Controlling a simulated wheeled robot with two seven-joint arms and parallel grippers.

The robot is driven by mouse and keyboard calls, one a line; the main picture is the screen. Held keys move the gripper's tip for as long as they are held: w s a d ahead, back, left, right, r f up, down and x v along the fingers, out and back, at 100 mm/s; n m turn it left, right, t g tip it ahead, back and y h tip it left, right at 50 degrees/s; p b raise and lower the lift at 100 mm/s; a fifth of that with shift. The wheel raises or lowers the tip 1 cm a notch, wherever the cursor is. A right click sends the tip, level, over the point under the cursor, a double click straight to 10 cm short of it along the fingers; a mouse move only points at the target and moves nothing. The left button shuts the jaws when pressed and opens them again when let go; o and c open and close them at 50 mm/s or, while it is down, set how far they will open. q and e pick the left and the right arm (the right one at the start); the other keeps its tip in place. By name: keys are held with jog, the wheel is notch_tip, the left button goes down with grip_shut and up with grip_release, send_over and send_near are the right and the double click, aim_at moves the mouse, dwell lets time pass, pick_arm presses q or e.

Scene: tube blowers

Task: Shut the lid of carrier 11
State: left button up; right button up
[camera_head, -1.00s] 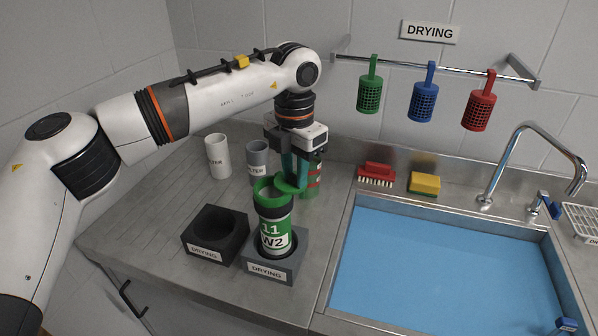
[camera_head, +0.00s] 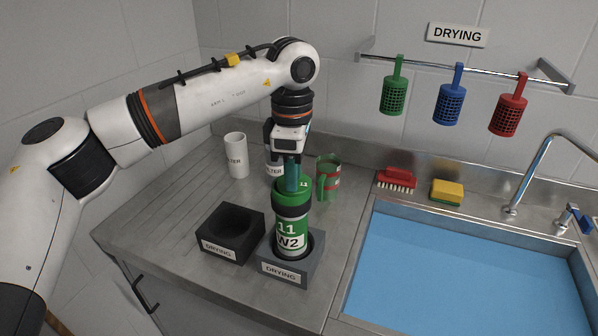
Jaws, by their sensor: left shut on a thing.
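Carrier 11 (camera_head: 291,236) is a green and white tube with a dark band, marked "11" and "W2". It stands upright in the grey block labelled DRYING (camera_head: 283,270). Its green lid (camera_head: 304,185) lies over the top of the tube and looks shut or nearly so; the fingers partly hide it. My left gripper (camera_head: 291,181) points down from above, its teal fingers shut at the lid. My right gripper is not in view.
An empty black block labelled DRYING (camera_head: 230,234) stands to the left. A white cup (camera_head: 236,156), a grey cup (camera_head: 274,166) and a green and red container (camera_head: 328,178) stand behind. The blue-bottomed sink (camera_head: 450,270) is on the right.

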pick_arm(q)
jog(key=shift+a+m, duration=0.3)
jog(key=shift+m, duration=0.5)
jog(key=o, duration=1)
jog(key=shift+w+r, duration=0.1)
jog(key=shift+r, duration=0.4)
notch_tip(320, 180, up, 11)
jog(key=b, duration=0.1)
